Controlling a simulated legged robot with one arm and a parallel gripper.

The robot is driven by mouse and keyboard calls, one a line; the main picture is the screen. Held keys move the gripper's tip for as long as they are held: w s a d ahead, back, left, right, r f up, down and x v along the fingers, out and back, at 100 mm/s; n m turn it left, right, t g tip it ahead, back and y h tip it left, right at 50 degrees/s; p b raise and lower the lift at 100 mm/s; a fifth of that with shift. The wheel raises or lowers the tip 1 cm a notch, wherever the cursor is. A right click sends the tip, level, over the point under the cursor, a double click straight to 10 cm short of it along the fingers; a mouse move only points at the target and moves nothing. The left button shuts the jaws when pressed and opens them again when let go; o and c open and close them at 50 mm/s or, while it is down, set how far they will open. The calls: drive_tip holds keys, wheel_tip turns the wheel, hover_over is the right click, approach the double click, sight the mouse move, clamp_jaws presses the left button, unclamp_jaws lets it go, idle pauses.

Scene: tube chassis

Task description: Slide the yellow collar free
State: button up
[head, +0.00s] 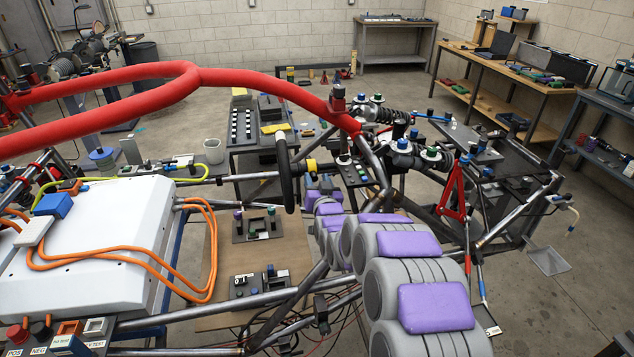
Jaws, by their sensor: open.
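The yellow collar (310,166) sits around the steering shaft, just right of the black steering wheel (286,175) in the head view. It is small in the picture, and its fastening cannot be made out. My grey arm with purple pads reaches up from the lower right towards it. My gripper (318,184) is at the far end of the arm, open, just below the collar. Whether it touches the collar cannot be told. My own arm hides part of the gripper.
Red padded tubes (120,77) cross above the chassis at left and centre. A white battery case (95,240) with orange cables lies at left. A red suspension arm (453,190) and coil dampers stand at right. Open floor (560,300) shows at far right.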

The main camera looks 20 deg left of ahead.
drive_tip(key=shift+s+d+f, duration=0.1)
drive_tip(key=shift+s+d, duration=0.1)
drive_tip(key=shift+s, duration=0.35)
drive_tip(key=p+v, duration=0.3)
drive_tip(key=v, duration=1.3)
drive_tip(key=shift+d, duration=0.25)
